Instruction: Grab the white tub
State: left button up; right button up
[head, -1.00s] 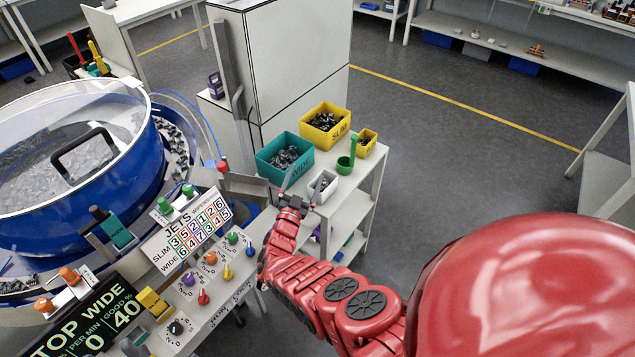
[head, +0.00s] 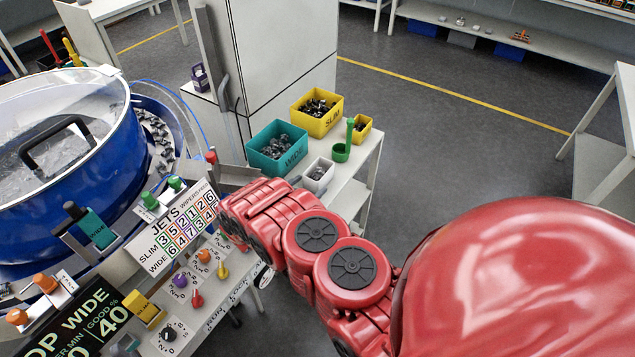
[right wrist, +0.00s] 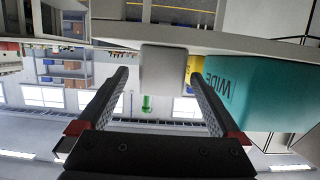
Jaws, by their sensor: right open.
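The white tub (head: 318,175) is a small open box with dark parts in it. It stands on the side shelf in front of the teal WIDE bin and left of the green cup. In the right wrist view the tub (right wrist: 165,72) shows as a pale block ahead, between the fingers in the picture. My right gripper (right wrist: 163,82) is open and empty; the tub looks beyond its fingertips, with no clear contact. My left gripper is not in view.
The teal WIDE bin (head: 278,147) stands close behind the tub and at right in the wrist view. A yellow SLIM bin (head: 317,112), small yellow bin (head: 362,128) and green cup (head: 342,152) are nearby. The blue bowl feeder (head: 70,165) and control panel (head: 190,275) are left.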

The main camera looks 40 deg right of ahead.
aim_at(326, 171)
jog(key=shift+w+d+f, duration=0.1)
jog(key=shift+d+f, duration=0.2)
jog(key=shift+d, duration=0.25)
jog(key=shift+w+d, duration=0.2)
jog(key=shift+d, duration=0.1)
jog(key=shift+w+d, duration=0.15)
jog(key=shift+d, duration=0.1)
jog(key=p+x, duration=0.1)
jog(key=x, duration=0.2)
jog(key=shift+w+d, duration=0.1)
jog(key=shift+w, duration=0.05)
jog(key=shift+w+d+f, duration=0.2)
jog(key=shift+w+d, duration=0.05)
jog(key=shift+d, duration=0.3)
jog(key=c, duration=1.3)
